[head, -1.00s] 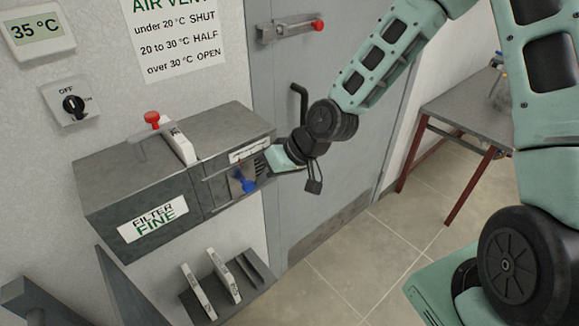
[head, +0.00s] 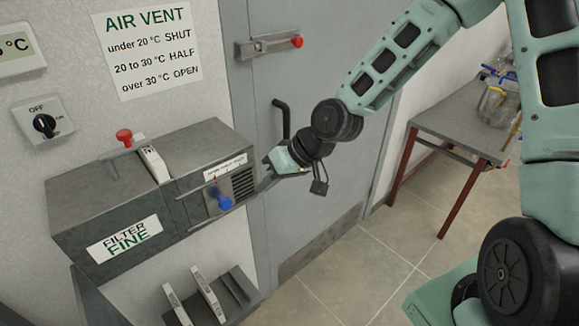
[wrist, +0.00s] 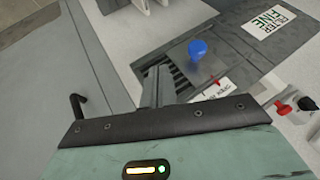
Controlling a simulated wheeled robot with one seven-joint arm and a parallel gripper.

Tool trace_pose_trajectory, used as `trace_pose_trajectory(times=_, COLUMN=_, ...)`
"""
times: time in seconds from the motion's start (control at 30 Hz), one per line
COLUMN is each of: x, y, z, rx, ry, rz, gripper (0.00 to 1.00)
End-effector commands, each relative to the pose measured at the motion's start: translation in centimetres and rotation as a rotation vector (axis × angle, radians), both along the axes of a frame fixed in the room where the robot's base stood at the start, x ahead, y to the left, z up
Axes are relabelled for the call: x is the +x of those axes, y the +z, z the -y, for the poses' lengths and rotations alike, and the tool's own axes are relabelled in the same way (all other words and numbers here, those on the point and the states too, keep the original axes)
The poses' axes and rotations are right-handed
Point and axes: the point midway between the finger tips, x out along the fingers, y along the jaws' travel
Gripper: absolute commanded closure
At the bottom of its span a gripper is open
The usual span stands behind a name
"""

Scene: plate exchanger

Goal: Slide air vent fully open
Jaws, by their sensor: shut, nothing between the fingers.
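The air vent (head: 243,185) is a slatted opening at the right of a grey box's front. A sliding plate with a blue knob (head: 225,202) covers its left part, and dark slats show right of the plate. A white label strip with red marks (head: 225,167) runs above. The wrist view shows the blue knob (wrist: 198,49) upright on its plate, with slats (wrist: 174,80) bare to its left. My gripper (head: 264,184) is shut and empty, just right of the vent. In the wrist view its fingers (wrist: 151,88) are beside the slats, apart from the knob.
The AIR VENT sign (head: 150,50) reads over 30 °C OPEN. A rack of plates (head: 210,295) stands below. A grey door (head: 310,120) with a black handle is behind my gripper; a table (head: 460,135) is right.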

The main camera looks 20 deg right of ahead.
Motion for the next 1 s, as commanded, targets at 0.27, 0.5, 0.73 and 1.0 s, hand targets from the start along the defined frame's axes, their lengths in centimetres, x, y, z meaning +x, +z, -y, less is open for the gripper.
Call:
trace_pose_trajectory(times=0.27, x=-1.2, y=3.0, z=2.3, rx=-0.002, ry=-0.002, rz=0.001, gripper=1.00)
trace_pose_trajectory(times=0.5, x=-1.8, y=4.6, z=3.3, rx=-0.001, ry=0.000, rz=0.002, gripper=1.00)
trace_pose_trajectory(times=0.73, x=-2.0, y=4.9, z=3.5, rx=-0.002, ry=0.002, rz=0.000, gripper=1.00)
trace_pose_trajectory(times=1.0, x=-2.0, y=4.9, z=3.5, rx=-0.002, ry=0.002, rz=0.000, gripper=1.00)
